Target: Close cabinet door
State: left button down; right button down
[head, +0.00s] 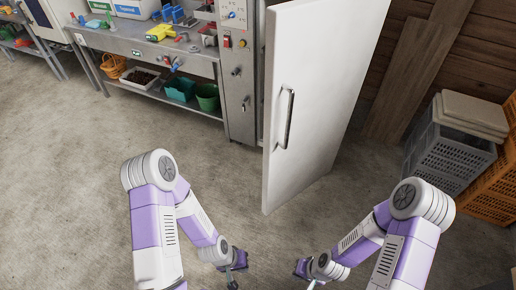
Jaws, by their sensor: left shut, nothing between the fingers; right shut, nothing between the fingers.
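A tall white cabinet door (325,75) stands open in the upper middle of the head view. A grey bar handle (286,118) is on its left part. The cabinet's interior is hidden behind the door. My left gripper (235,275) is shut and empty, low in the view, below and left of the door. My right gripper (312,281) is shut and empty, below the door's bottom edge. Both grippers are apart from the door and the handle.
A metal workbench (140,45) with tools, bins and a basket (113,66) on its lower shelf stands at the upper left. Grey crates (447,155) and orange crates (490,190) are at the right. Concrete floor (90,170) is clear at left and centre.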

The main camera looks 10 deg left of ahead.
aim_at(318, 56)
jog(key=z, duration=0.2)
jog(key=i, duration=0.85)
jog(key=z, duration=0.8)
